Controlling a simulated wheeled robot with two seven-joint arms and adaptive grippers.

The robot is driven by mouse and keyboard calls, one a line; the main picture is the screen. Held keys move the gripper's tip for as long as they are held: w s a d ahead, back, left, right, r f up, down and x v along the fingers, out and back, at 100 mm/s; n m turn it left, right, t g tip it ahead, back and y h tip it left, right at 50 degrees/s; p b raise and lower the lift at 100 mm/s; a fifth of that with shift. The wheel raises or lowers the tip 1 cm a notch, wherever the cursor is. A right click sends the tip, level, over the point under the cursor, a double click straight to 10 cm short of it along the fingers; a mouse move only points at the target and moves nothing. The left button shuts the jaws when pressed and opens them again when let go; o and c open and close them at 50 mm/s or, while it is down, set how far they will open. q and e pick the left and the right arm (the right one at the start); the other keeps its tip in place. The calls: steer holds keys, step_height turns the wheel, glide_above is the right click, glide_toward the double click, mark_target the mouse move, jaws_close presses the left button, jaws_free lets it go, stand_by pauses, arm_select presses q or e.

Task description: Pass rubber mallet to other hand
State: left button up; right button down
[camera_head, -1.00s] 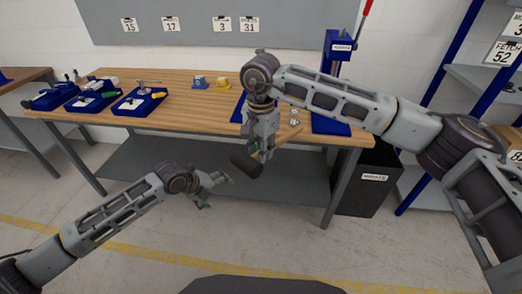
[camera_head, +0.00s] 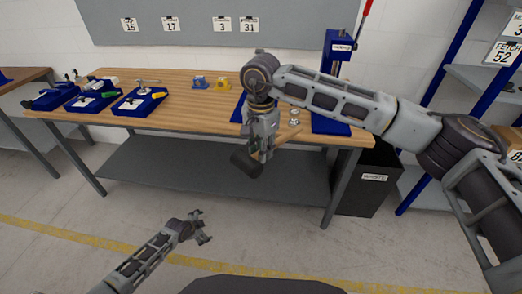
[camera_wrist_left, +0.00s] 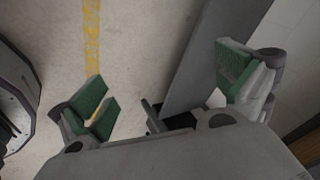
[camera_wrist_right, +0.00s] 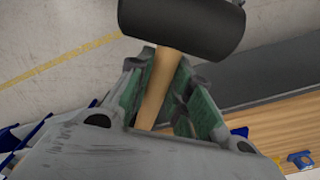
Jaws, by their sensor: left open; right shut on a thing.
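The rubber mallet has a black head (camera_head: 246,163) and a light wooden handle (camera_head: 288,137). My right gripper (camera_head: 265,150) is shut on the handle and holds it in front of the workbench's front edge. The right wrist view shows the black head (camera_wrist_right: 182,28) beyond the fingertips and the wooden handle (camera_wrist_right: 158,88) between the green-padded fingers. My left gripper (camera_head: 202,228) is open and empty, low over the floor, apart from the mallet and below left of it. Its spread green pads show in the left wrist view (camera_wrist_left: 165,95), with nothing between them.
The wooden workbench (camera_head: 195,108) spans the middle, with a lower grey shelf (camera_head: 210,172). Blue trays (camera_head: 138,103) stand on its left part, and yellow and blue pieces (camera_head: 222,83) lie at the back. A black waste bin (camera_head: 368,200) stands right. The front floor is open.

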arm_select(q)
steer(key=s+f+n+g+y, duration=0.15)
steer(key=s+f+n, duration=0.65)
steer(key=s+f, duration=1.15)
steer(key=s+d+f+n+g, duration=0.1)
steer(key=s+f, duration=0.2)
steer(key=s, duration=1)
steer(key=s+d+f+n+g, duration=0.1)
steer(key=s+f, duration=0.3)
steer(key=s, duration=0.9)
steer(key=shift+s+d+f+g, duration=0.15)
steer(key=shift+s+d+g, duration=0.15)
steer(key=shift+g, duration=0.45)
